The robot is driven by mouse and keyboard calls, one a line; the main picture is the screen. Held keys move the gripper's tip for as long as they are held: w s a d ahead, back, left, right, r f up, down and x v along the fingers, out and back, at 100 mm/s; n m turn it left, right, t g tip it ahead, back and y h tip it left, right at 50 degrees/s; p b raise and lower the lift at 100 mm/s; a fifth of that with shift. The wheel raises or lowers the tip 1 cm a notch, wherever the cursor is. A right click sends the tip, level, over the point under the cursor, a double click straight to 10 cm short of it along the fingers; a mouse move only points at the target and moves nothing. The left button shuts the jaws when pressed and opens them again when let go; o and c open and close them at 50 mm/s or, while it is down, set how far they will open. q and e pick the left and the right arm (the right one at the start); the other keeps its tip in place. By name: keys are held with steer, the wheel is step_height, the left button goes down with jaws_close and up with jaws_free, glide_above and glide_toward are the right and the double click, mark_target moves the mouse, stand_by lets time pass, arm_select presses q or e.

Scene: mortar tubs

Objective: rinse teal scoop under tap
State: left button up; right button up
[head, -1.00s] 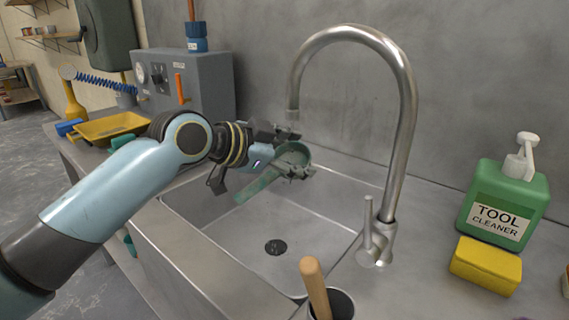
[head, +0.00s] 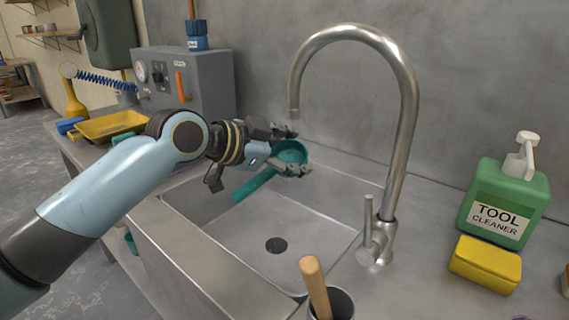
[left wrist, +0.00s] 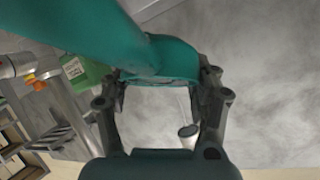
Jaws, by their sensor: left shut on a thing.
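The teal scoop (head: 291,151) is in my left gripper (head: 287,152), over the sink (head: 322,202). My left gripper is shut on it, and its long handle (head: 253,186) slants down to the left. The scoop's surface looks clean and evenly teal. In the left wrist view the scoop (left wrist: 170,57) lies between the two fingers (left wrist: 163,97) and hides much of the scene. The tap (head: 402,100) arches over the sink, its spout end just above the scoop. I see no water stream. My right gripper is not in view.
The tap's lever (head: 368,222) stands at the sink's right. A green cleaner bottle (head: 502,200) and a yellow sponge (head: 486,264) are farther right. A wooden-handled tool (head: 316,285) stands in a cup at the front. A grey box with gauges (head: 188,82) and a yellow tray (head: 110,125) are left.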

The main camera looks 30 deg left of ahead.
mark_target(275, 174)
arm_select(q)
steer(key=shift+d, duration=0.55)
steer(key=shift+s+d+p, duration=0.2)
steer(key=shift+s+p, duration=1.5)
steer(key=shift+s, duration=2.25)
steer(key=shift+r, duration=0.1)
